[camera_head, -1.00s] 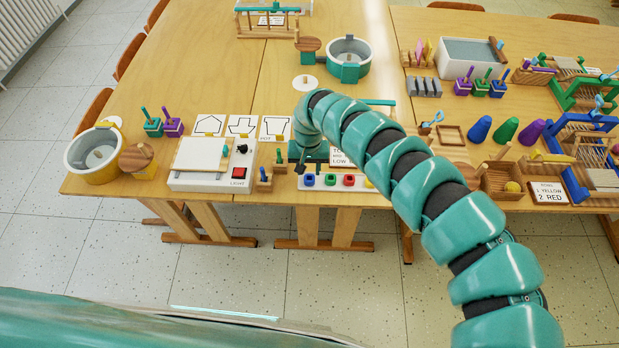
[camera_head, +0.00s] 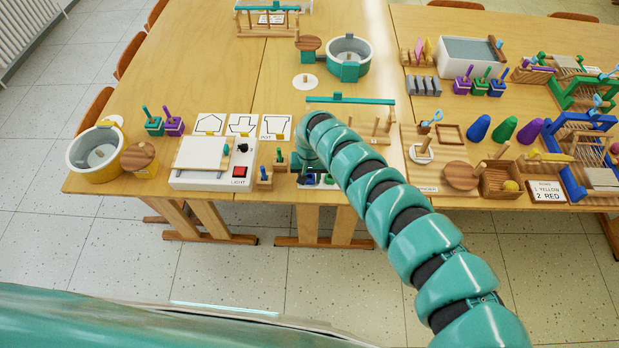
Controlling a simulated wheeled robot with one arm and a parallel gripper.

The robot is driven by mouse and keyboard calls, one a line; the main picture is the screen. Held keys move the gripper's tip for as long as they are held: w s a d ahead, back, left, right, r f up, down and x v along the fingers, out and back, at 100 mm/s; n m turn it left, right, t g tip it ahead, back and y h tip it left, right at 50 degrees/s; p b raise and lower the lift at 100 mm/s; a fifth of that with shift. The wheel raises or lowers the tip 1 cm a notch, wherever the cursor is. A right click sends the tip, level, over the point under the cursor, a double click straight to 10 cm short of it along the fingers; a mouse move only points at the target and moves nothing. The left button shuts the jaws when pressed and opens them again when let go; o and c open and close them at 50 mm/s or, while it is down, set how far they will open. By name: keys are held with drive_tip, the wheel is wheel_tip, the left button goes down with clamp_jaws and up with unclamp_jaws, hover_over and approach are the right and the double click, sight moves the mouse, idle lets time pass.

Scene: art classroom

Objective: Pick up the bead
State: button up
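A white strip (camera_head: 300,187) at the front edge of the table holds small coloured pieces, which may be the beads. A blue piece (camera_head: 309,180) and a green piece (camera_head: 329,181) show at its left part; the rest is hidden behind my teal segmented arm. My gripper (camera_head: 308,176) points down over this strip. Its fingers are small and mostly covered by the arm, so I cannot see whether they are open or hold anything. A yellow ball (camera_head: 510,185) lies in a small wooden box to the right.
A white light box (camera_head: 205,182) with a red button and a small wooden peg stand (camera_head: 264,180) stand left of my gripper. A teal-topped frame (camera_head: 350,100) stands behind it. Colored cones (camera_head: 504,129) and wooden trays crowd the right. Bare table lies at the back left.

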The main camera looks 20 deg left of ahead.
drive_tip(key=c, duration=0.6)
drive_tip(key=shift+r, duration=0.1)
wheel_tip(320, 180, up, 4)
drive_tip(key=p, duration=0.4)
drive_tip(key=s+d+r+p, duration=0.3)
drive_tip(key=s+r+p, duration=0.1)
drive_tip(key=s+p, duration=0.2)
drive_tip(key=s+d+r+p, duration=0.2)
drive_tip(key=s+r+p, duration=0.2)
drive_tip(key=s+p, duration=0.2)
drive_tip(key=shift+s+d+r+p, duration=0.35)
drive_tip(key=shift+d+r+p, duration=0.05)
drive_tip(key=shift+p, duration=0.1)
